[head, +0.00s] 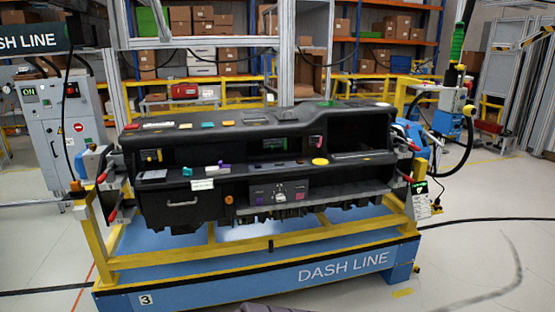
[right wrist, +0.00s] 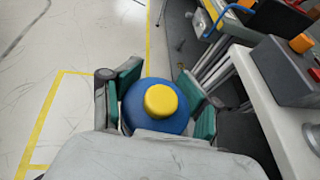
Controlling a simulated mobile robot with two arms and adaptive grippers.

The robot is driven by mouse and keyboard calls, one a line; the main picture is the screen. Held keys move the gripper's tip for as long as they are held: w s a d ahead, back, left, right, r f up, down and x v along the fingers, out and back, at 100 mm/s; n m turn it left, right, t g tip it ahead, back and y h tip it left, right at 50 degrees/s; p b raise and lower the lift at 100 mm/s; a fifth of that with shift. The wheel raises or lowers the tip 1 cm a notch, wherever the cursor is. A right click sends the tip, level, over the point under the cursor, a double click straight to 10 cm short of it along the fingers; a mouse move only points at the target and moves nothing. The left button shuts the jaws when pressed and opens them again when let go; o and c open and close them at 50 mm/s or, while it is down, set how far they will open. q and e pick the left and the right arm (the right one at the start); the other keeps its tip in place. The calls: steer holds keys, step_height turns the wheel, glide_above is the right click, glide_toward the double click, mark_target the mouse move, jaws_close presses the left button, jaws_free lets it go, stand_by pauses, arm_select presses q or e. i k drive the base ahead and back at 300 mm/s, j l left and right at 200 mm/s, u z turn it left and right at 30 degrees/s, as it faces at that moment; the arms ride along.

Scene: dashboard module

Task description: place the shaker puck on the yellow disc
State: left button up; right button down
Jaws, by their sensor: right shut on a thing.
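The yellow disc (head: 320,161) lies flat on the ledge of the black dashboard module (head: 240,142), right of its middle, with nothing on it. In the right wrist view my right gripper (right wrist: 158,103) is shut on a round blue puck with a yellow knob (right wrist: 160,101), which I take as the shaker puck. Its green-padded fingers are on either side of the blue body. The puck's lower edge is partly hidden by the gripper. Neither gripper shows in the head view, and my left gripper is in no view.
The module rests on a yellow frame with a blue base (head: 345,262). Small coloured parts and a white label (head: 202,185) sit along its top and ledge. In the right wrist view, a white surface (right wrist: 275,110) carrying a grey box (right wrist: 285,70) lies to the right; open floor is left.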

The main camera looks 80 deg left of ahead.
mark_target(321, 161)
steer(key=j+u, duration=0.2)
steer(key=u, duration=0.25)
steer(key=i+j+u, duration=0.15)
steer(key=u, duration=0.3)
steer(key=i+j+u, duration=0.1)
steer(key=u, duration=0.35)
steer(key=i+u, duration=0.15)
steer(key=u, duration=0.35)
steer(key=i+j+u, duration=0.1)
steer(key=u, duration=0.35)
steer(key=i+l+u, duration=0.1)
steer(key=i+u, duration=0.2)
steer(key=i+l+u, duration=0.3)
steer(key=i, duration=0.2)
steer(key=i+l+u, duration=0.35)
steer(key=i+j, duration=0.05)
steer(key=j, duration=0.05)
